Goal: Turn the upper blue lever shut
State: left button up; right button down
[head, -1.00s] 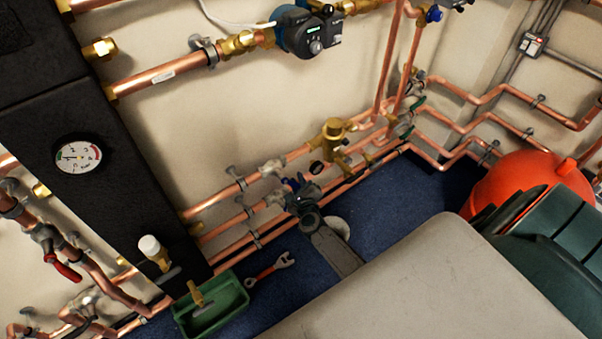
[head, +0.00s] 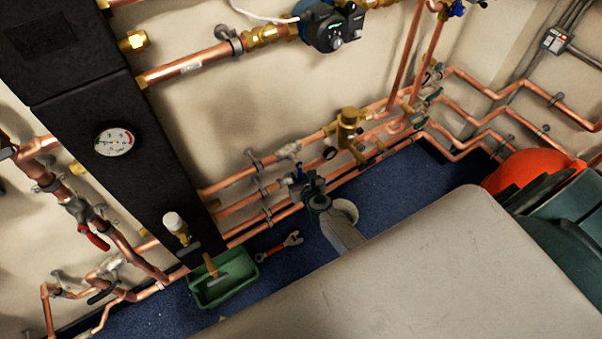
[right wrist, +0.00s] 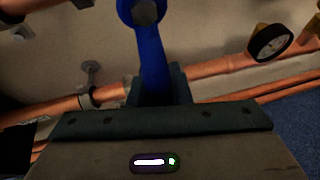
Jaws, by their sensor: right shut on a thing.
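The blue lever (right wrist: 152,48) fills the top middle of the right wrist view. Its bolted round end is at the top edge, and its arm runs down between my right gripper's fingers (right wrist: 160,88), across the direction of the copper pipe behind. My right gripper is shut on it. In the head view my right gripper (head: 311,186) is at the pipe runs low on the wall, and only a little blue of the lever (head: 297,173) shows beside it. The valve body is mostly hidden by the gripper. My left gripper is not in view.
A small dark gauge (right wrist: 270,42) and a brass valve (head: 349,127) sit just right of the gripper. A green tray (head: 222,283) and a red-handled wrench (head: 280,247) lie on the blue floor. A large grey surface (head: 430,270) fills the lower right.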

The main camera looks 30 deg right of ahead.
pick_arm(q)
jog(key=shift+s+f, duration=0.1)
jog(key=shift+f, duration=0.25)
pick_arm(e)
jog(key=shift+s+a, duration=0.1)
jog(key=shift+a, duration=0.1)
jog(key=shift+a+f, duration=0.1)
jog(key=c, duration=1.3)
grip_release()
jog(key=shift+c, duration=0.2)
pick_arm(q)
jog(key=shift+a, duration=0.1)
